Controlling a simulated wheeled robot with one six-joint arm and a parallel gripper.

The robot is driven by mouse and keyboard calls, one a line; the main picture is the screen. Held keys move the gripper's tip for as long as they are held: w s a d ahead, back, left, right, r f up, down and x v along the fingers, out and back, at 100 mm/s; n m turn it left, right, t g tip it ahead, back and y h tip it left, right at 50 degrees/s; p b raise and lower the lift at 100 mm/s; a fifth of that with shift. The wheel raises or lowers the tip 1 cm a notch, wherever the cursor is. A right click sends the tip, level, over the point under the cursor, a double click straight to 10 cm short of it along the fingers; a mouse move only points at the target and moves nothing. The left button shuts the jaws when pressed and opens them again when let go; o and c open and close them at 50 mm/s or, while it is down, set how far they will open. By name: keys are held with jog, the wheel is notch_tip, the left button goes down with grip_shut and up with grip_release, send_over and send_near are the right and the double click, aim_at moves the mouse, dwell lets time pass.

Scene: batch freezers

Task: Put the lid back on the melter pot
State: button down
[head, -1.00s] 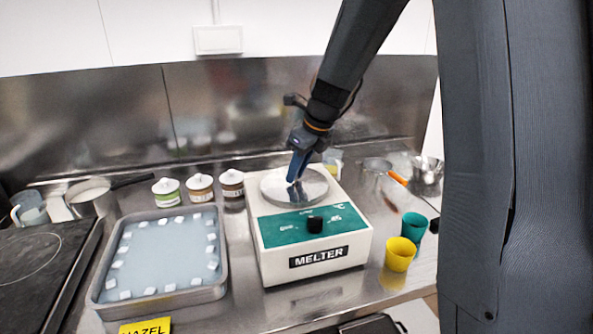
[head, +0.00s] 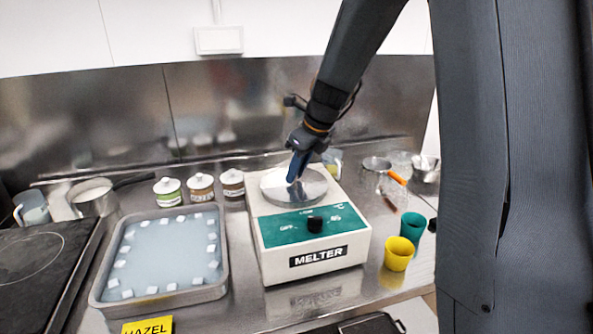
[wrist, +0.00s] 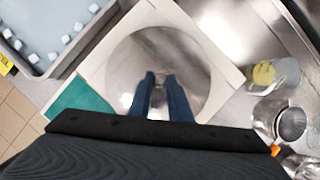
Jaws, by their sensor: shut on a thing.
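The white melter (head: 312,262) with a green panel and a black knob stands on the steel counter. The round metal lid (head: 311,190) lies over the pot opening on its top, looking about level. It also shows in the wrist view (wrist: 200,62) as a shiny disc within the melter's pale top. My gripper (head: 293,178) is over the middle of the lid, its blue fingers closed on the lid's handle (wrist: 161,76), mostly hidden between them. The pot is hidden beneath the lid. I cannot tell whether the lid is fully seated on the rim.
A steel tray (head: 222,280) with white cubes in pale blue liquid lies left of the melter. Several small lidded jars (head: 200,187) stand behind. A yellow cup (head: 398,254) and a teal cup (head: 413,227) stand to the right. A strainer (head: 376,164) lies farther back.

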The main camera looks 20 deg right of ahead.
jog(key=c, duration=1.1)
grip_release()
jog(key=shift+r+p, duration=3.5)
jog(key=shift+p, duration=0.5)
grip_shut()
